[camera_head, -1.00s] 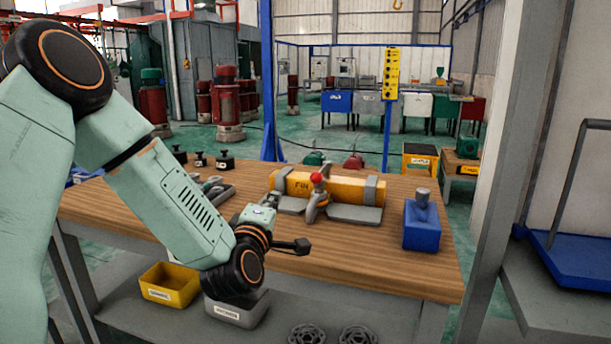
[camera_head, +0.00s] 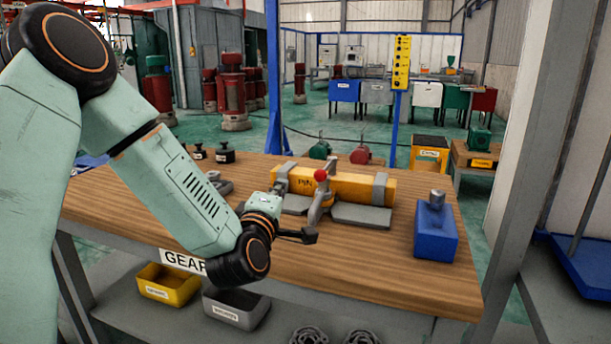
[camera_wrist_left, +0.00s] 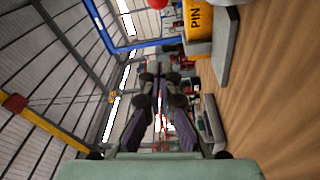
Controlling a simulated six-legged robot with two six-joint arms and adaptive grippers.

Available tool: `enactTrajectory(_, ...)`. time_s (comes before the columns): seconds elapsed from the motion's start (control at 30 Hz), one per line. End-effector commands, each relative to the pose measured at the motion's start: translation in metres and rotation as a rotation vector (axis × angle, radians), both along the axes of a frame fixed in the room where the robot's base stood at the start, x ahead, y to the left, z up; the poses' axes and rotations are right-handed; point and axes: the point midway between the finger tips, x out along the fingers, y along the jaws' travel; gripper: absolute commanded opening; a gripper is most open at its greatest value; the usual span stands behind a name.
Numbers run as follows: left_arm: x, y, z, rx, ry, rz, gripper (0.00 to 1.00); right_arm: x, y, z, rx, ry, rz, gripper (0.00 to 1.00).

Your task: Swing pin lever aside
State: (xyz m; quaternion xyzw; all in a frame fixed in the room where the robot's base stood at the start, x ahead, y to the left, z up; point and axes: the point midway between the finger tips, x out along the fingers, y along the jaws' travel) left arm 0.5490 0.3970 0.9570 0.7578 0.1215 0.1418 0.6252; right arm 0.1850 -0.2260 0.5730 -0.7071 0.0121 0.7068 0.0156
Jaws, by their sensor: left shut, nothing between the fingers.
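The pin lever (camera_head: 316,205) is a grey arm with a red ball knob (camera_head: 320,175), standing upright in front of the yellow block marked PIN (camera_head: 350,187) on the wooden bench. The knob also shows at the top edge of the left wrist view (camera_wrist_left: 157,3), beside the yellow block (camera_wrist_left: 197,17). My left gripper (camera_head: 308,236) is low over the bench, in front of the lever, apart from it in the picture. In the left wrist view its dark fingers (camera_wrist_left: 160,82) are together and empty. My right gripper is not in view.
A blue block with a grey knob (camera_head: 435,235) stands at the bench's right. Small black weights (camera_head: 225,156) stand at the back left. Grey plates (camera_head: 362,216) lie at the yellow block's front. Yellow and grey bins (camera_head: 237,312) are on the lower shelf.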

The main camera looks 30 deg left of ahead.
Motion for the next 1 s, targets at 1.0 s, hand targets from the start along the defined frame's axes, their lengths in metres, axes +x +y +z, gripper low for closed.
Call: enactTrajectory(1.0,0.098,0.005,-0.001,0.002,0.000,-0.002,0.00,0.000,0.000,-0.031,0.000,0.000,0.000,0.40)
